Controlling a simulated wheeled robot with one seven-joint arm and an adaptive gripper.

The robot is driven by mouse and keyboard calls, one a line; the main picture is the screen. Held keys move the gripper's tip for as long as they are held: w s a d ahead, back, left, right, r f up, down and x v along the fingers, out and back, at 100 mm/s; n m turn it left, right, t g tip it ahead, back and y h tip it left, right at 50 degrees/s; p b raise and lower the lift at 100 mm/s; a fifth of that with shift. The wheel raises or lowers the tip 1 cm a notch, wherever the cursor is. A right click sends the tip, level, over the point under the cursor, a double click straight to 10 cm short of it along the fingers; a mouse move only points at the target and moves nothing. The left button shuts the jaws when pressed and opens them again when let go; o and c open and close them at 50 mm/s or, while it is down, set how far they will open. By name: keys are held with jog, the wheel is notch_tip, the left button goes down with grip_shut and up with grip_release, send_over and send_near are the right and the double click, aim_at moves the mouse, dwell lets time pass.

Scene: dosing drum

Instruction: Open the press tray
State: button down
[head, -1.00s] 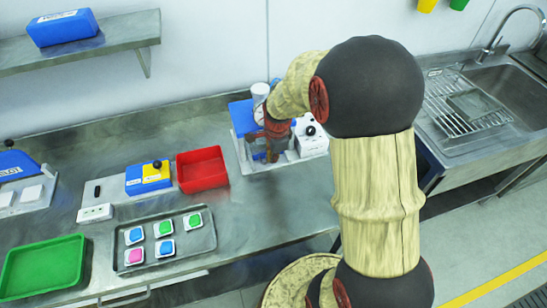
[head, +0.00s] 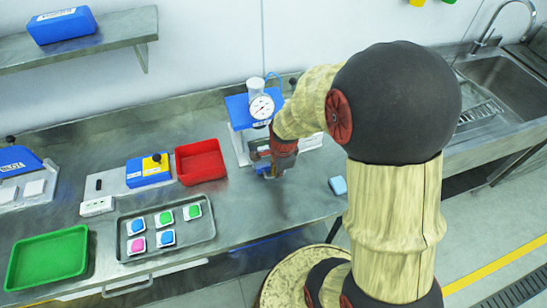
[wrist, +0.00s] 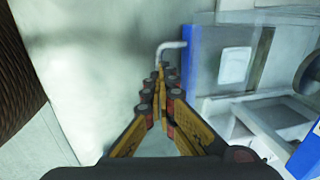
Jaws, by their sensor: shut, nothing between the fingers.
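The press (head: 250,107) stands at the back of the steel counter, with a blue top, a round white gauge and a white base; my arm partly hides it. In the wrist view, a blue upright front (wrist: 205,60) carries a bent metal handle (wrist: 172,46); this looks like the press tray. How far out the tray stands I cannot tell. My gripper (wrist: 160,78) is shut and empty, its fingertips just by the handle's end. Whether they touch it is unclear. In the head view my gripper (head: 268,170) is low at the press's front.
A red bin (head: 200,162) and a blue-yellow device (head: 149,170) stand left of the press. A metal tray (head: 130,245) with several coloured pieces and a green tray (head: 48,258) lie further left. A blue block (head: 338,186) lies right of my gripper, with bare counter between.

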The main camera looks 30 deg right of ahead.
jog(key=s, duration=0.2)
jog(key=s+a, duration=0.1)
jog(key=s, duration=0.1)
jog(key=s+p, duration=0.1)
jog(key=s, duration=0.1)
jog(key=shift+s+a+f, duration=0.15)
jog(key=shift+a+f, duration=0.2)
jog(key=shift+a, duration=0.05)
jog(key=c, duration=2.6)
grip_release()
jog(key=o, duration=0.4)
jog(key=shift+o, duration=1.2)
jog(key=shift+w+d+r, duration=0.1)
jog(key=shift+w+r, duration=0.1)
jog(key=shift+w, duration=0.05)
jog(key=shift+r, duration=0.25)
notch_tip(320, 180, up, 11)
jog(key=s, duration=0.2)
jog(key=shift+a, duration=0.25)
